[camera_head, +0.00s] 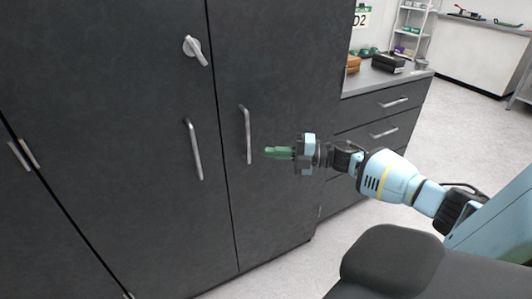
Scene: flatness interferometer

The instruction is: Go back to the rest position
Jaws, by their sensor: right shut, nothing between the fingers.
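My right gripper (279,153) has green fingers and is shut with nothing between them. It points left, in front of the dark cabinet (288,60), a little to the right of a vertical door handle (246,134). The gripper looks apart from the handle. My right arm (390,178), light blue and black, reaches in from the right edge. My left gripper and left arm are not in view.
The cabinet doors are closed, with another handle (194,150) and a lock knob (196,50). A drawer unit (385,104) stands to the right, with boxes on top. Open floor (460,130) lies at the right, with a shelf rack (413,28) behind.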

